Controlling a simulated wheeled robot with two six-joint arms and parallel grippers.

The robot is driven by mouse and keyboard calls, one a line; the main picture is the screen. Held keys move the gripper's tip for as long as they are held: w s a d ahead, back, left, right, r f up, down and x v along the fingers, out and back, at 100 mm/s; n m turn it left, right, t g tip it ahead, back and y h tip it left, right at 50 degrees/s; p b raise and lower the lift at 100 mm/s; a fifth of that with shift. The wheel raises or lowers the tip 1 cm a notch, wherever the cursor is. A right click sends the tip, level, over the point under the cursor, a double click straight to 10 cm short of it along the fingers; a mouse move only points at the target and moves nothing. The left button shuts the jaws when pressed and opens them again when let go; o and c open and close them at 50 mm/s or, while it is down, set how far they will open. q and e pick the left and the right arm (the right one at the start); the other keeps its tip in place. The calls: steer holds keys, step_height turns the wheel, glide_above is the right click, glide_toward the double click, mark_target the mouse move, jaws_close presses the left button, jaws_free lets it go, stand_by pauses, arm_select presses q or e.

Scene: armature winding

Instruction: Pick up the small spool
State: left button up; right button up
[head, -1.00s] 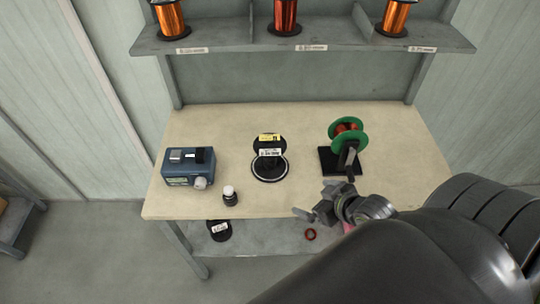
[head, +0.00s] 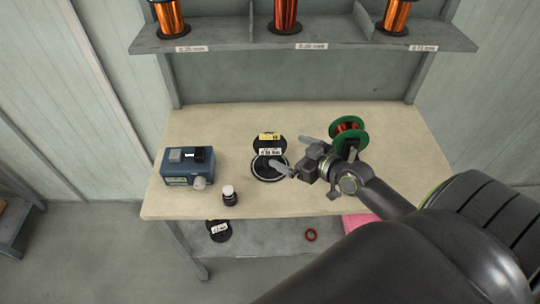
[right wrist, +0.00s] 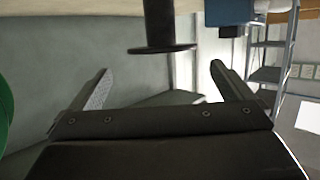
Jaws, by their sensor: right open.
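A small black spool (head: 268,142) with a yellow and a white label stands upright at the middle of the table, above a dark round base with a pale rim. In the right wrist view, its dark core and flange (right wrist: 160,48) show at the top, ahead of and between the fingers. My right gripper (head: 296,152) is open and empty, just right of the spool, its fingers pointing left. One fingertip overlaps the base's edge in the head view; whether they touch I cannot tell. My left gripper is not in view.
A green-flanged reel with copper wire (head: 348,132) stands right behind my right gripper. A blue device (head: 188,167) and a small dark bottle with a white cap (head: 229,194) are to the left. Copper spools (head: 285,15) line the shelf (head: 230,42). The table's (head: 220,120) back is clear.

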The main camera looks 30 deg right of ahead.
mark_target(272, 145)
steer(key=x, duration=0.4)
steer(key=p+x, duration=0.1)
steer(key=x, duration=0.4)
steer(key=shift+s+a+f, duration=0.15)
steer(key=shift+a, duration=0.05)
steer(key=shift+s, duration=0.1)
steer(key=shift+c, duration=0.3)
steer(key=c, duration=0.8)
